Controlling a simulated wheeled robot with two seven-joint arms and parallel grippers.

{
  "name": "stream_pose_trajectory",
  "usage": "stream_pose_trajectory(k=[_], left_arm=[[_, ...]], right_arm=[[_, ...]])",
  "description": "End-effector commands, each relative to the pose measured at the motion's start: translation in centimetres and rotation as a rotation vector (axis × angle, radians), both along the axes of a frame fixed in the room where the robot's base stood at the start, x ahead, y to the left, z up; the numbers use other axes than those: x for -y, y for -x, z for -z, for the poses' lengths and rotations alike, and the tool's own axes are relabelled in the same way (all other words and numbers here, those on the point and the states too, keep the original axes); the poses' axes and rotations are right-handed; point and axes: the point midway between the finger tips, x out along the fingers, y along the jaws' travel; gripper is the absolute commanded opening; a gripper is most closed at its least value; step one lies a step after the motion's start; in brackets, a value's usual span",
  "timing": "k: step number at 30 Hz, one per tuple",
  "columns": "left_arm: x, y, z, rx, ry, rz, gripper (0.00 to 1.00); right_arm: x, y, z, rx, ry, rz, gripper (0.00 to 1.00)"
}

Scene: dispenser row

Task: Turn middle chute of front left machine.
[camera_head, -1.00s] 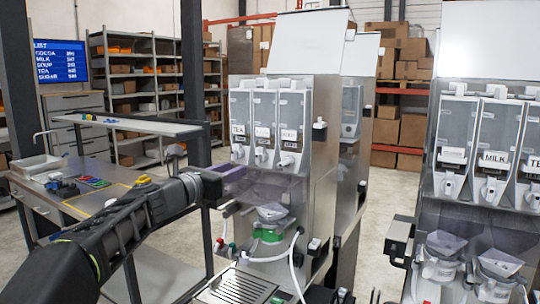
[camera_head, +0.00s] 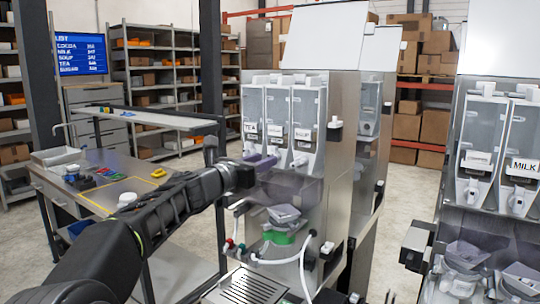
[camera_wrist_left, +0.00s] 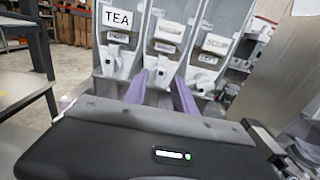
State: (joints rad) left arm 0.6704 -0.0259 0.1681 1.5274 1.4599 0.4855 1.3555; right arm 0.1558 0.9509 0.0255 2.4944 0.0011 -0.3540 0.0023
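The front left machine (camera_head: 341,150) is a tall steel dispenser with three clear canisters, each with a white chute below. The left one is labelled TEA. The middle chute (camera_head: 276,159) shows just right of my left gripper (camera_head: 263,164), which is raised in front of the chutes. In the left wrist view the middle chute (camera_wrist_left: 160,74) appears between the tips of two purple fingers (camera_wrist_left: 161,82). The fingers stand apart; whether they touch the chute I cannot tell. The right chute (camera_wrist_left: 208,84) is outside the fingers. My right gripper is not in view.
A clear funnel (camera_head: 284,213) with a green collar, white hoses and a drip grate (camera_head: 246,287) are below the chutes. A second machine (camera_head: 490,170) stands at the right. A workbench (camera_head: 110,195) with small coloured items is at the left.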

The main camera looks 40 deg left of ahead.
Motion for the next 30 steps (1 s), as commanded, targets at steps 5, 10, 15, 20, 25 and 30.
stream_pose_trajectory(k=[5,10,15,20,25,30], left_arm=[[0.0,-2.7,-0.2,-0.001,0.002,0.001,0.33],[0.0,-3.9,-0.1,0.0,0.0,0.001,0.33],[-0.1,-4.0,0.0,0.0,-0.001,0.0,0.33],[-0.1,-4.0,0.0,0.0,-0.001,0.0,0.27],[-0.1,-4.0,0.0,0.0,-0.001,0.0,0.13],[-0.1,-4.0,0.0,0.0,-0.001,0.0,0.0]], right_arm=[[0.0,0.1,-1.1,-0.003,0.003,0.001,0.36],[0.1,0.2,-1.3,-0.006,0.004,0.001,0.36],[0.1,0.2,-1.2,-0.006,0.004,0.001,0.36],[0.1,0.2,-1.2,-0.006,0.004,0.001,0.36],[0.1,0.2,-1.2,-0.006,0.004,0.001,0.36],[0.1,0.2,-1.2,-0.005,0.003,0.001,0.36]])
